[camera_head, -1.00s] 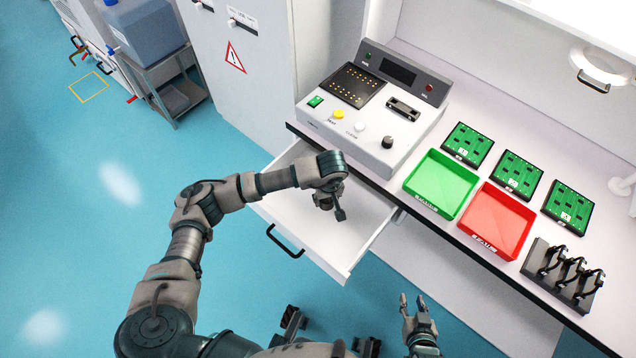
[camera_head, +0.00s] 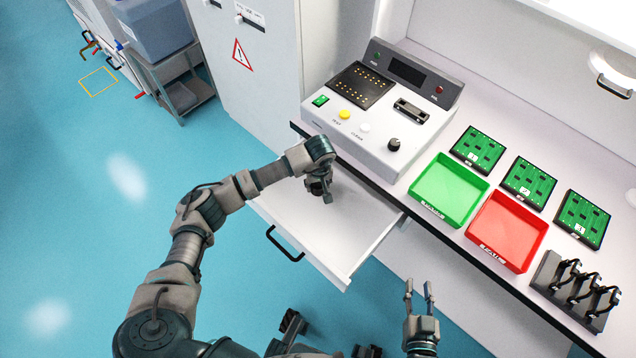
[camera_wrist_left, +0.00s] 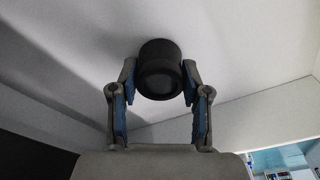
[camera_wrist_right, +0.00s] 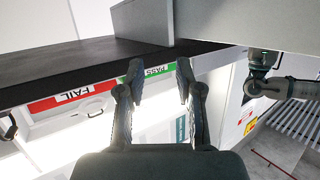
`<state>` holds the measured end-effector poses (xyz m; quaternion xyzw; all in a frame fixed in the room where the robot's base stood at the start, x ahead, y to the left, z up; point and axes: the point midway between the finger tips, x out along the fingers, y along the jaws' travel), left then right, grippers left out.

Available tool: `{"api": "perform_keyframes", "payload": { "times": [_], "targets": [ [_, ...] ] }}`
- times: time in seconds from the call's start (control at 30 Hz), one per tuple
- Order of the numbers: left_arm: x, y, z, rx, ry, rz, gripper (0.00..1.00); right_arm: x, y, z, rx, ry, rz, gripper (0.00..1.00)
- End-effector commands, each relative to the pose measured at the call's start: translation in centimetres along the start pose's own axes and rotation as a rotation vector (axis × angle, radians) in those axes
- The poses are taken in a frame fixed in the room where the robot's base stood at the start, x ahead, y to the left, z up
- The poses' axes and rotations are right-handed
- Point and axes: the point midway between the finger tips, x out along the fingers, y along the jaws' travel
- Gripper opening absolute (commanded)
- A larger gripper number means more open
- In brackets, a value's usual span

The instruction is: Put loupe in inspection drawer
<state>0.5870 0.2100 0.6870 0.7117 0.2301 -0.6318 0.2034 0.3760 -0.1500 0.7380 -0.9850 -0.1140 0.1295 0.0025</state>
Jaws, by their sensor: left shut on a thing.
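The loupe is a short black cylinder (camera_wrist_left: 160,70) between the fingertips of my left gripper (camera_head: 323,191) in the left wrist view. My left gripper is shut on it. In the head view the gripper points down over the open white inspection drawer (camera_head: 345,236), near the bench side, and mostly hides the loupe. The drawer floor looks bare, and I cannot tell whether the loupe touches it. My right gripper (camera_head: 419,286) is open and empty, in front of the bench. Its parted fingers (camera_wrist_right: 160,72) show in the right wrist view.
The drawer's black handle (camera_head: 285,245) faces the open floor. The tester (camera_head: 370,140) stands on the bench above the drawer. Green (camera_head: 415,193) and red (camera_head: 490,248) trays, several circuit boards (camera_head: 530,182) and a black rack (camera_head: 575,287) stand to its right.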

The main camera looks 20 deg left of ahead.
Motion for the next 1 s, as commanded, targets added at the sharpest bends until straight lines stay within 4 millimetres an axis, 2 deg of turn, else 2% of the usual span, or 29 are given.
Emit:
{"api": "perform_keyframes", "payload": {
  "times": [0.13, 0.17, 0.23, 0.63, 0.77, 1.0],
  "targets": [
    [0.4, -0.1, 0.0, -0.001, -0.001, 0.0, 0.13, 0.2, -0.2, -0.2, 0.002, 0.021, -0.002, 0.35],
    [0.3, -0.1, 0.0, -0.001, -0.001, 0.0, 0.54, 0.3, -0.1, -0.3, 0.002, 0.022, -0.002, 0.35],
    [0.3, -0.1, 0.0, -0.001, -0.001, 0.0, 0.72, 0.3, -0.1, -0.4, 0.001, 0.022, -0.002, 0.35],
    [-0.2, 0.0, -0.1, -0.001, 0.0, 0.001, 0.72, 0.2, -0.1, -0.3, 0.001, 0.005, 0.0, 0.35],
    [-2.5, 0.0, -0.2, -0.001, 0.005, 0.002, 0.72, -0.5, 0.2, 1.1, -0.003, -0.086, 0.006, 0.35],
    [-8.1, 0.0, -0.2, -0.001, 0.005, 0.003, 0.72, -2.1, 0.7, 4.1, -0.007, -0.297, 0.02, 0.35]
  ]
}}
